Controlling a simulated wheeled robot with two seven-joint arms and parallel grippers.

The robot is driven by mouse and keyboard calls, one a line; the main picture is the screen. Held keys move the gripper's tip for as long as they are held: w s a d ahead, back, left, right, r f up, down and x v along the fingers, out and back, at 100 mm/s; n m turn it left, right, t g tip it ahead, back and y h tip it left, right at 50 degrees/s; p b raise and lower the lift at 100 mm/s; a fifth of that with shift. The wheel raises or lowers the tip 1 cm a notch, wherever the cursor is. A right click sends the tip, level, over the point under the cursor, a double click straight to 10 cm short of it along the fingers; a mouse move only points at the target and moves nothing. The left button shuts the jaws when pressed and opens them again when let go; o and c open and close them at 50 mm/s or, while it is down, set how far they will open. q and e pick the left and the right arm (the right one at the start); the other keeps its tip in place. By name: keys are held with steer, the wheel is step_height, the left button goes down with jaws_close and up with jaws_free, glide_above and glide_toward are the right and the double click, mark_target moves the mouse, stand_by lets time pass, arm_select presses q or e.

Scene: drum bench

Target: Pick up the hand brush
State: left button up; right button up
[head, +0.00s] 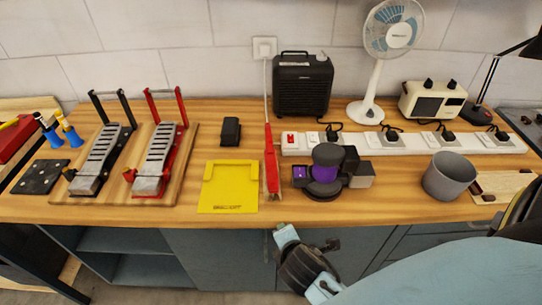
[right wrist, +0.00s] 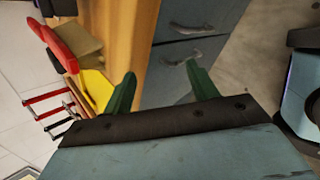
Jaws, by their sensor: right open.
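The hand brush (head: 271,170) looks to be the long red thing lying lengthwise on the wooden bench, just right of the yellow dustpan (head: 228,189). In the right wrist view the red brush (right wrist: 62,48) is at the upper left with a tan block, perhaps its bristles, beside it. The dustpan (right wrist: 97,88) shows there behind my gripper's left finger. My right gripper (right wrist: 155,82) has its two green fingers apart with nothing between them. In the head view my right arm reaches from the lower right to just before the bench's front edge, below the brush. My left gripper is not seen.
A black and purple tool (head: 325,175) stands right of the brush, with a white power strip (head: 400,141) behind. A grey pot (head: 449,177) is further right. Two metal rigs stand on a wooden board (head: 182,185) at left. Drawers with handles (right wrist: 185,28) lie below the bench.

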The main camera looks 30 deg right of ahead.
step_height(320, 180, up, 7)
steer(key=w+d+n+t+h, duration=0.1)
steer(key=w+n, duration=0.1)
steer(key=n, duration=0.1)
steer(key=n+t+h, duration=0.2)
steer(key=n+t, duration=0.1)
steer(key=n, duration=0.7)
glide_toward(272, 172)
steer(key=x, duration=0.9)
steer(key=shift+w+d+f, duration=0.1)
steer(key=shift+w, duration=0.1)
steer(key=c, duration=1.2)
